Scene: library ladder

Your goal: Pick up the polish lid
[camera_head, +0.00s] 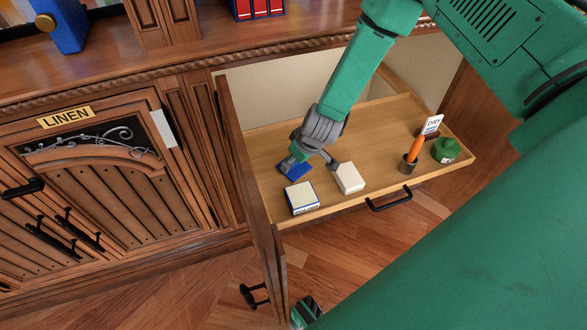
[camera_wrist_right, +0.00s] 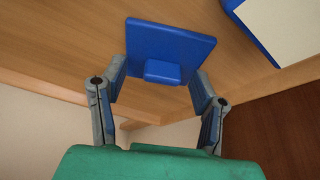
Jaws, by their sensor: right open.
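The polish lid, a flat blue plate with a small raised blue block, lies on the wooden pull-out tray (camera_head: 385,125) in the head view (camera_head: 289,169). It shows fully in the right wrist view (camera_wrist_right: 168,42). My right gripper (camera_head: 312,163) is over the tray. In the right wrist view its two fingers (camera_wrist_right: 160,88) are open, one to each side of the lid's block, with nothing held. I cannot tell whether they touch the lid. In the head view the gripper hides part of the lid.
A blue box with a cream top (camera_head: 301,196) and a white block (camera_head: 348,178) stand close to the gripper. A cabinet door (camera_head: 238,165) stands open left.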

